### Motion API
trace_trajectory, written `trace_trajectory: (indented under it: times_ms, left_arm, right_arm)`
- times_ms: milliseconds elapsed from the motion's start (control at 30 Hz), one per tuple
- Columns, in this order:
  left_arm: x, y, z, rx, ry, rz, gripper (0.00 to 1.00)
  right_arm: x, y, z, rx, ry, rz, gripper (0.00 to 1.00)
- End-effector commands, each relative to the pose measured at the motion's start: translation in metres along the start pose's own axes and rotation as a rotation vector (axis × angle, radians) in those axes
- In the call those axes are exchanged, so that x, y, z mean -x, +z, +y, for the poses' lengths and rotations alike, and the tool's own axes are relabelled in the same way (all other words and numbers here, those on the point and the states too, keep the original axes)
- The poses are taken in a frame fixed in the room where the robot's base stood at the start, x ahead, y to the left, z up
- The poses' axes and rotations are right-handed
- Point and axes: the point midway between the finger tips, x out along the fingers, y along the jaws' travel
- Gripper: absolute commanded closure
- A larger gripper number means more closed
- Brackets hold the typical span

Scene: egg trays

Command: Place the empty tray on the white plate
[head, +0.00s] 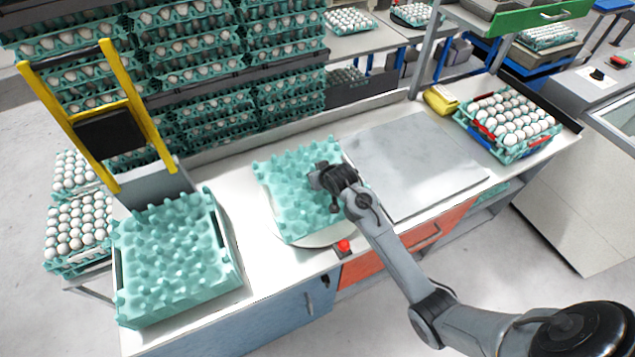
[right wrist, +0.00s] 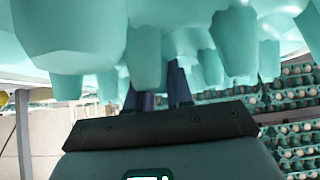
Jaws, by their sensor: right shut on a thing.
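A teal empty egg tray (head: 288,195) is over the white round plate (head: 335,236) on the counter, covering most of it. In the head view I cannot tell whether the tray touches the plate. My right gripper (head: 328,180) is at the tray's right edge, shut on it. In the right wrist view the tray's teal underside bumps (right wrist: 150,50) fill the top, with the dark fingers (right wrist: 158,92) reaching up among them. My left gripper is not in view.
A stack of empty teal trays (head: 175,260) stands at the counter's left end. A grey metal slab (head: 415,165) lies right of the plate. A tray full of eggs (head: 508,122) is at the far right. A red button (head: 344,246) sits at the front edge. Shelves of eggs stand behind.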

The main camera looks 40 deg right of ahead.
Motion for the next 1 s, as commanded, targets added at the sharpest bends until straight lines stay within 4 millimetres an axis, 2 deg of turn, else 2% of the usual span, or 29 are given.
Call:
trace_trajectory:
  times_ms: [300, 700, 733, 800, 900, 1000]
  left_arm:
    - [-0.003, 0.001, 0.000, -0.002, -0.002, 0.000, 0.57]
    - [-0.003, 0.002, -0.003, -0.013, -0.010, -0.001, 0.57]
    - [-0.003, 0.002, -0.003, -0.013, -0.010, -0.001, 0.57]
    - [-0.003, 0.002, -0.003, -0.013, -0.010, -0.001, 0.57]
    - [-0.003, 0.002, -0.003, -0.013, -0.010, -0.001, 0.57]
    - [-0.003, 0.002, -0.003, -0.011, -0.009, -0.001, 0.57]
  right_arm:
    - [-0.024, 0.025, 0.000, 0.000, 0.000, -0.001, 1.00]
    - [-0.028, 0.029, 0.000, 0.000, 0.000, 0.000, 1.00]
    - [-0.028, 0.029, 0.000, 0.000, 0.000, -0.002, 0.78]
    - [-0.028, 0.029, 0.000, 0.000, 0.000, -0.001, 0.67]
    - [-0.028, 0.029, 0.000, 0.000, 0.000, -0.001, 0.53]
    - [-0.028, 0.029, 0.000, 0.000, 0.000, -0.001, 0.53]
